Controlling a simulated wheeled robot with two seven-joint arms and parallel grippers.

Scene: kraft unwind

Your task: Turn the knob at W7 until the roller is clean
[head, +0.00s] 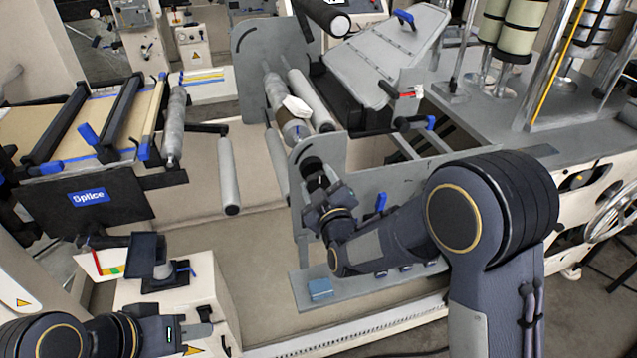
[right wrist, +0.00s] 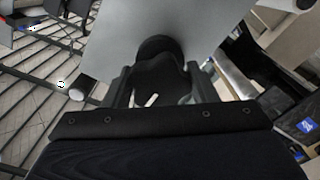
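A black round knob (right wrist: 158,78) with a white mark sits on a grey side plate (head: 330,152). In the right wrist view it lies between the two fingers of my right gripper (right wrist: 160,88), which look closed against its sides. In the head view my right gripper (head: 314,182) covers most of the knob. Behind the plate is a grey roller (head: 278,92) with a brownish stretch (head: 293,130) at its near end and a white piece (head: 296,106) resting on it. My left gripper (head: 208,328) appears open and empty beside a pale box. No W7 label is readable.
A second grey roller (head: 308,98) runs alongside. A black handle with a blue end (head: 430,123) and a blue lever (head: 381,202) are near my right arm. The splice table (head: 88,197) stands at the left.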

